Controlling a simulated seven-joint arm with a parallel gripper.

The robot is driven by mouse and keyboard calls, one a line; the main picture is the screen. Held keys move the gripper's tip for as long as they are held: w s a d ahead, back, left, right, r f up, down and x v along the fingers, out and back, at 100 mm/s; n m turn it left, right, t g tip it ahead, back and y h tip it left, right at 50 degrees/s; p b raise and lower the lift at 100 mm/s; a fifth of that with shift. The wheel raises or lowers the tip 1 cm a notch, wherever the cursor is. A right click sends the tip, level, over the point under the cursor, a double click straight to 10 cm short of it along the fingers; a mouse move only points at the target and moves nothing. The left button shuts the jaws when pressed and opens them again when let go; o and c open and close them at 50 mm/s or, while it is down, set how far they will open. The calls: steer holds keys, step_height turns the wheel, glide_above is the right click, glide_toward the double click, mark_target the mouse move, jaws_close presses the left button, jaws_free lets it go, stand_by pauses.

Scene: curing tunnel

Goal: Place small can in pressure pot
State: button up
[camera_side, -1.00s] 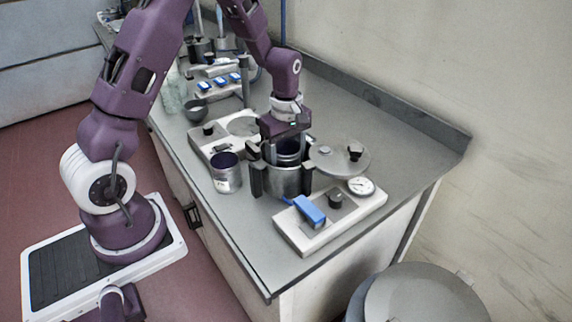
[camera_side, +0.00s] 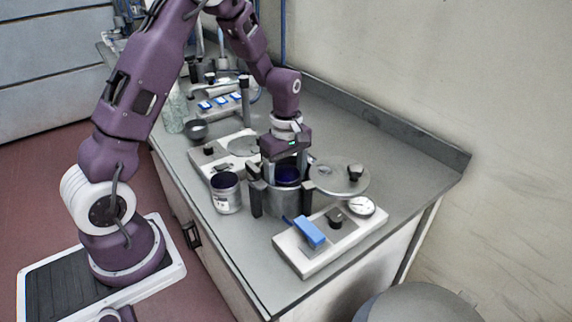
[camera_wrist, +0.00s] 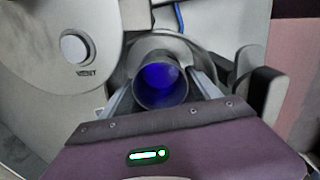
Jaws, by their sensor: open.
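The small can (camera_side: 288,175), grey with a deep blue inside, sits within the mouth of the metal pressure pot (camera_side: 283,203). In the wrist view, the can (camera_wrist: 160,84) stands upright, its open top facing the camera, with the pot's rim (camera_wrist: 200,57) around it. My gripper (camera_side: 288,174) is open, pointing down into the pot, with one finger on each side of the can. The can's lower part and base are hidden by the pot wall, so I cannot tell whether it rests on the bottom.
The pot's round lid (camera_side: 338,179) is swung aside to the right; it fills the upper left of the wrist view (camera_wrist: 50,45). Black clamps (camera_side: 256,198) flank the pot. Another, labelled can (camera_side: 226,193) stands to its left. A control base with gauge (camera_side: 360,206) lies in front.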

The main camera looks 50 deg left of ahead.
steer(key=s+d+r+m+t, duration=0.1)
steer(key=s+d+r+m, duration=0.15)
steer(key=r, duration=0.65)
steer(key=s+d+r+m+t, duration=0.1)
steer(key=s+d+r+m, duration=0.15)
steer(key=r, duration=0.65)
steer(key=s+d+r+m+t, duration=0.1)
steer(key=s+d+r+m, duration=0.1)
steer(key=s+m, duration=0.4)
steer(key=s+d+r+m+t, duration=0.1)
steer(key=s+d+m+t, duration=0.1)
steer(key=s+m, duration=0.5)
steer(key=s, duration=0.4)
steer(key=shift+s+d+r+t, duration=0.2)
steer(key=shift+d+r+t, duration=0.1)
steer(key=shift+d+r, duration=0.05)
